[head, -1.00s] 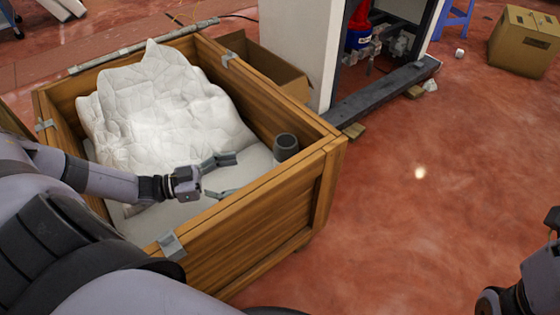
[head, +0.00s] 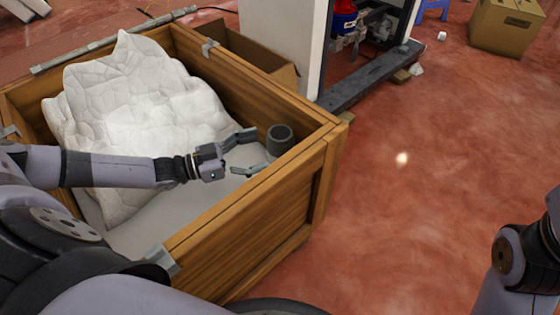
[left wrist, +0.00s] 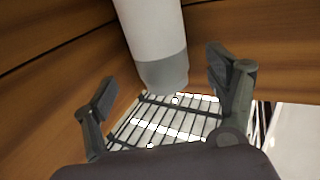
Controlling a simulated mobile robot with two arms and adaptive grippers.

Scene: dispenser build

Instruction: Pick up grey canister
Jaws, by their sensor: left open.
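The grey canister (head: 280,138) stands in the right corner of the wooden crate (head: 240,222), its dark round top showing above the light padding. In the left wrist view the canister (left wrist: 152,45) is a pale cylinder with a darker grey end, lying between and beyond the spread fingers. My left gripper (head: 250,151) is open inside the crate, with its fingers pointing at the canister from the left. In the left wrist view, the left gripper (left wrist: 160,78) shows gaps on both sides of the canister. My right gripper is out of the picture.
A white quilted bundle (head: 140,100) fills the crate's back left. The crate's wooden walls stand close behind the canister. A cardboard box (head: 245,58) and a white cabinet (head: 283,40) stand behind. Red floor (head: 430,200) to the right is largely clear.

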